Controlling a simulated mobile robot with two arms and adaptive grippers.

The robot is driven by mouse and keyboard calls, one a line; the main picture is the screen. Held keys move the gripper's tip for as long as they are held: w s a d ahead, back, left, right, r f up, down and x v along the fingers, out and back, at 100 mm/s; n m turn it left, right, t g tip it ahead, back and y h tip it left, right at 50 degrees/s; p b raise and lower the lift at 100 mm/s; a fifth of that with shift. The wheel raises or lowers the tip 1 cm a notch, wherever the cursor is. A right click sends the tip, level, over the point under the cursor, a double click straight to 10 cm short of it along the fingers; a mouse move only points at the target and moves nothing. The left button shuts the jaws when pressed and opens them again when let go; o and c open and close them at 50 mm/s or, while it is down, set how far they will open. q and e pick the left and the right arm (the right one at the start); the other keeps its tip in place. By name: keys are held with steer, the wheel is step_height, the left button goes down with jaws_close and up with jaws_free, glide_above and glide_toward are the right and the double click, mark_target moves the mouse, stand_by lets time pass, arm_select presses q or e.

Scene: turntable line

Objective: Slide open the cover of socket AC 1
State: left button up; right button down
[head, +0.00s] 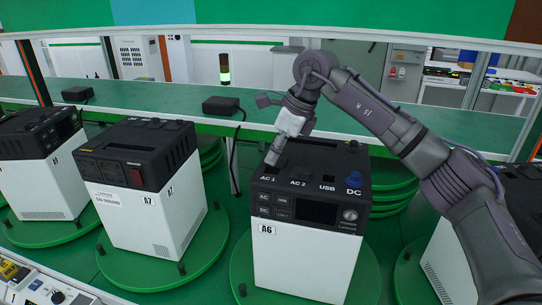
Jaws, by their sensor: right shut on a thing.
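The power unit A6 (300,240), a white box with a black top, stands upright on a green turntable. Its top front edge is marked AC 1, AC 2, USB and DC. My right arm comes in from the right, and my right gripper (274,157) points down at the AC 1 place, just behind that label. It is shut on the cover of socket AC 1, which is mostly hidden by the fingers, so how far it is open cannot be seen. My left gripper is not in view.
Unit A7 (140,215) stands on its own turntable to the left, with another unit (35,135) farther left. Black adapters (221,105) lie on the green shelf behind. A blue knob (354,179) stands up by DC, near my right forearm.

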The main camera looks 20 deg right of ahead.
steer(key=shift+w+d+r+p, duration=0.1)
steer(key=shift+w+d+p, duration=0.05)
steer(key=shift+w+d, duration=0.35)
steer(key=shift+w+d+p, duration=0.15)
steer(key=shift+w+d, duration=0.1)
steer(key=shift+w, duration=0.3)
steer(key=c, duration=1.3)
jaws_free()
steer(key=shift+w, duration=0.1)
steer(key=v, duration=1.1)
steer(key=shift+d+r, duration=0.2)
steer(key=shift+r, duration=0.15)
